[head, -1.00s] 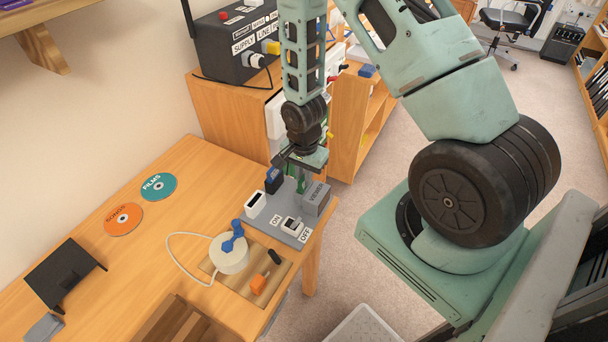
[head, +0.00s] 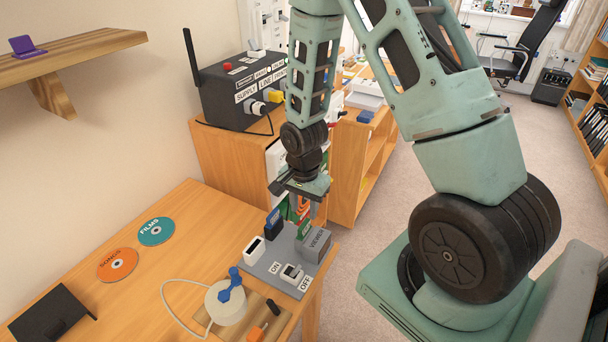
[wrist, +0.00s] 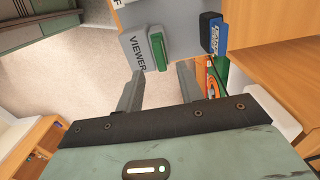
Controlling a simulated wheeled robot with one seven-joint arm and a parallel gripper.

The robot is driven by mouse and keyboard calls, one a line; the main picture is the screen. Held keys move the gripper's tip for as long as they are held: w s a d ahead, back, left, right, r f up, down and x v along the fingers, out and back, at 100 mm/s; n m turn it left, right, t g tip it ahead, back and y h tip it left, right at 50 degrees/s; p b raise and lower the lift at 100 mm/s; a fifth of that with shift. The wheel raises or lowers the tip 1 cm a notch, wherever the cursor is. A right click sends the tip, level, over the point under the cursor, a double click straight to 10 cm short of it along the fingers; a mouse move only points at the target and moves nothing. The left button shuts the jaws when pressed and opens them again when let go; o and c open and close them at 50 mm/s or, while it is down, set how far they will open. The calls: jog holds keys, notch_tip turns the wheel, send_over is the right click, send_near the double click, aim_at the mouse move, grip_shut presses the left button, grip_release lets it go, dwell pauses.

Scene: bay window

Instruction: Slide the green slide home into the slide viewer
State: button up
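The green slide (head: 306,229) stands upright at the grey slide viewer (head: 316,246), on the side nearer the blue-labelled block. It also shows in the wrist view (wrist: 157,50), against the viewer marked VIEWER (wrist: 137,48). How deep it sits cannot be told. My gripper (head: 299,209) is above the slide and apart from it. In the wrist view my gripper's (wrist: 158,88) two grey fingers are spread with nothing between them, and the slide lies beyond their tips.
The grey panel (head: 262,270) also bears a dark blue block (head: 273,224), a white block (head: 254,250) and an ON/OFF switch (head: 292,273). A wooden cabinet (head: 222,160) stands behind.

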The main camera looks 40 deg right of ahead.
notch_tip(320, 180, up, 11)
jog(key=shift+r, duration=0.15)
dwell(0.9)
jog(key=s+a+r+n, duration=0.4)
jog(key=s+a+n, duration=0.5)
jog(key=a+n, duration=0.2)
jog(key=s+a+r+n, duration=0.4)
jog(key=s+a+n, duration=0.4)
jog(key=a+n, duration=0.2)
jog(key=shift+s+a+r+n+y, duration=0.3)
jog(key=shift+s+a+n, duration=0.1)
jog(key=shift+a, duration=0.4)
dwell(0.5)
